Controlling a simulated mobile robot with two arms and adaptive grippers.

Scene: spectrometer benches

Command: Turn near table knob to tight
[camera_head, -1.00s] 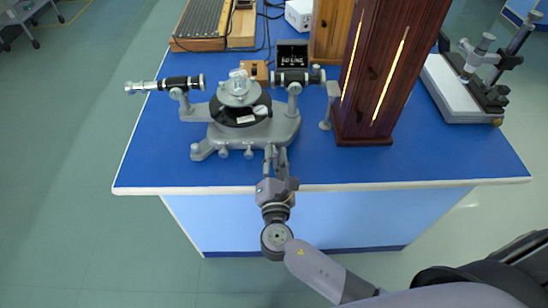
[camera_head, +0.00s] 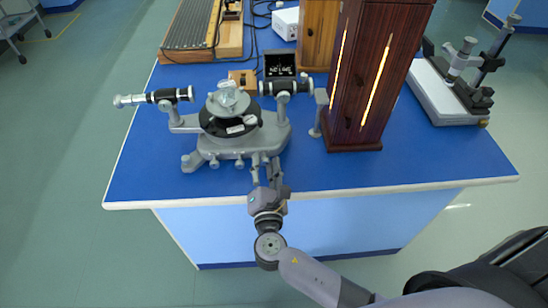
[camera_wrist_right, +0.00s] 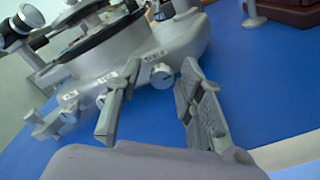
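The grey spectrometer (camera_head: 235,140) stands on the blue bench top, with its round table on top and several small knobs along its near side. My right gripper (camera_head: 264,162) reaches in from the bench's front edge to the near right part of the base. In the right wrist view its two fingers are apart, with a silver knob (camera_wrist_right: 163,76) showing between and beyond the fingertips; I see no grip on it. More knobs (camera_wrist_right: 101,100) sit to the left, by or behind the left finger. My left gripper is not in view.
A dark wooden tower (camera_head: 370,80) with a lit slit stands right of the spectrometer. A small wooden block (camera_head: 242,79) and a dark box (camera_head: 280,64) sit behind it. The blue bench top (camera_head: 420,160) is clear at the front right.

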